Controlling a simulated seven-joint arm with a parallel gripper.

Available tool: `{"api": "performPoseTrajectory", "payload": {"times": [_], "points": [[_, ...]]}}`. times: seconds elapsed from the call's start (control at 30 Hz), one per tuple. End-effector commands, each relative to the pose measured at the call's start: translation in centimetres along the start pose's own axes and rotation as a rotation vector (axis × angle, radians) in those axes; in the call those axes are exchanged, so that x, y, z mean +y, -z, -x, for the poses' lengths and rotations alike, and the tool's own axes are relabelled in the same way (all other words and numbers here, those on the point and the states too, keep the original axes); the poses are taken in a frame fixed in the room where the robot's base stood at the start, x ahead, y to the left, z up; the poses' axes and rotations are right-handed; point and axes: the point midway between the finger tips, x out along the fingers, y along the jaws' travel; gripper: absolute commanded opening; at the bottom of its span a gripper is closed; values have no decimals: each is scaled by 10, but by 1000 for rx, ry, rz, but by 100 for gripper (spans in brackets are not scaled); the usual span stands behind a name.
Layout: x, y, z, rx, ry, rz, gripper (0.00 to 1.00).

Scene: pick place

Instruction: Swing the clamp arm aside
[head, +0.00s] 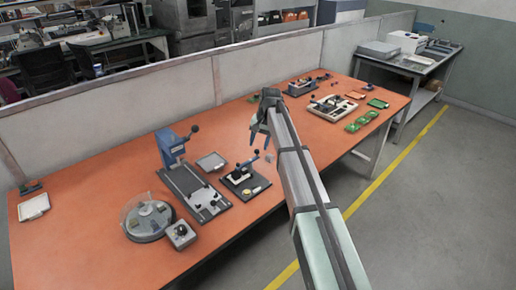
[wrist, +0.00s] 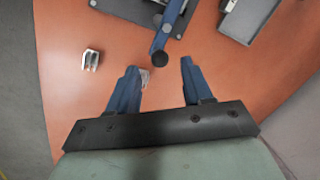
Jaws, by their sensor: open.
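A clamp fixture with a dark base (head: 245,186) stands on the orange table, below and left of my gripper in the head view. Its clamp arm (wrist: 172,26) is a blue bar at the top of the wrist view, ending in a black ball knob (wrist: 159,59). My gripper (head: 259,138) points down over the table. In the wrist view my gripper (wrist: 158,70) is open, with two blue fingers apart. The knob shows just beyond the gap between the fingertips, and I see no contact. Most of the fixture is cut off in the wrist view.
A grey tray (wrist: 236,27) lies right of the fixture in the wrist view. A small silver piece (wrist: 91,60) lies on the left. A blue press (head: 172,148) and a round grey device (head: 146,226) stand left in the head view. Bare table (head: 90,180) lies farther left.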

Motion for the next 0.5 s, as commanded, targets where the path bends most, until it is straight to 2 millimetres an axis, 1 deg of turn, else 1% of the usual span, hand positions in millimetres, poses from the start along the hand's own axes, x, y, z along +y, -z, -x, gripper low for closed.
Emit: {"api": "performPoseTrajectory", "payload": {"times": [0.03, 0.1, 0.2, 0.33, 0.5], "points": [[0, 0, -7, -1, 0, 0, 50], [0, 0, -15, -1, -1, 0, 50], [0, 0, -24, 0, 0, 0, 50], [0, 0, -29, 1, 0, 0, 50], [0, 0, -31, 1, 0, 0, 50]]}}
